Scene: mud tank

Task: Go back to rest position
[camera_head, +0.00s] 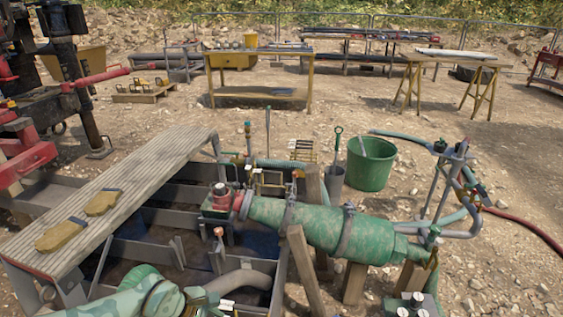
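The task names no object. I cannot make out either of my grippers in the head view. Mottled green machinery (140,296) fills the bottom left edge, with a grey curved hose (240,281) beside it. Another green part with pale round knobs (412,305) shows at the bottom right edge. I see no gripper fingers on either of these.
An open mud tank (150,245) with dark liquid lies ahead, gloves (103,202) on its grating walkway (120,190). A large green cylindrical machine (330,232) stands at right, beside a green bucket (371,165). A yellow-legged table (258,62) stands beyond on gravel.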

